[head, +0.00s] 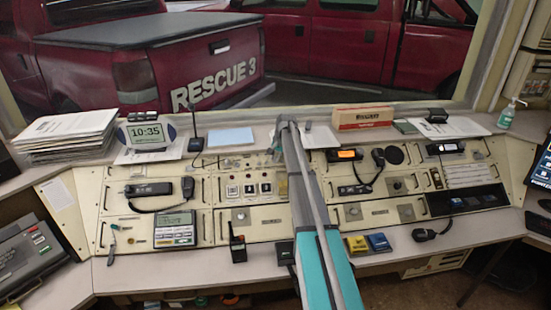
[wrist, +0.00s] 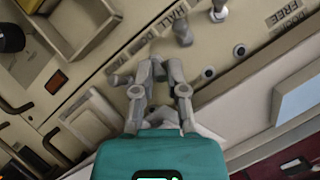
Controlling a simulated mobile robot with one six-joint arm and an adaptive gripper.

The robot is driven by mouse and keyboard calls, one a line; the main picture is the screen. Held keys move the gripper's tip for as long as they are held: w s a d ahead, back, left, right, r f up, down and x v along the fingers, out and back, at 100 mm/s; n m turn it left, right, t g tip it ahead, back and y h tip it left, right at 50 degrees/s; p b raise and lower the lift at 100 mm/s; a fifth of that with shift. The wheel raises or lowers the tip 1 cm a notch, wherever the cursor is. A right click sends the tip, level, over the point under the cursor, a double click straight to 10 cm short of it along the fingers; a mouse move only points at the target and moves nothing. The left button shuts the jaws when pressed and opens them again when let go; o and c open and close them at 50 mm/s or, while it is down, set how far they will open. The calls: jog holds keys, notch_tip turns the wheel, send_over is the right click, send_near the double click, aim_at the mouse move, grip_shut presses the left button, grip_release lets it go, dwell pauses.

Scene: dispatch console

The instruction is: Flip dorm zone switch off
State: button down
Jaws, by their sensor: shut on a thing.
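In the wrist view, a row of small grey toggle switches stands on the cream panel. One switch (wrist: 183,35) is by a label reading HALL (wrist: 175,21), and another (wrist: 218,10) is farther up right. A partly covered label (wrist: 133,58), seemingly starting with DO, is beside my gripper (wrist: 146,76). My gripper is shut at the place in the row by that label, on what appears to be the dorm zone switch. The fingers mostly hide that switch, so its position cannot be told.
Round dark-rimmed fittings (wrist: 208,72) run beside the switches. A pale blue pad (head: 230,138) lies on the back ledge, left of my arm.

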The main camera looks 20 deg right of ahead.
aim_at(273, 163)
jog(key=shift+d, duration=0.3)
jog(key=shift+a, duration=0.2)
jog(key=shift+s, duration=0.15)
jog(key=shift+a, duration=0.1)
jog(key=t+b, duration=0.1)
jog(key=s+t+b, duration=0.1)
jog(key=f+t+h+b, duration=0.1)
jog(key=t, duration=0.1)
jog(key=shift+s+a, duration=0.25)
jog(key=t+b, duration=0.2)
jog(key=n+b, duration=0.1)
jog(key=shift+s+f+t+h+b, duration=0.25)
jog(key=shift+f+t+h+b, duration=0.1)
jog(key=shift+t+h+b, duration=0.05)
jog(key=t+b, duration=0.2)
jog(key=shift+a+b, duration=0.1)
jog(key=shift+b, duration=0.25)
jog(key=shift+r, duration=0.1)
jog(key=c, duration=0.7)
grip_release()
jog(key=shift+t, duration=0.3)
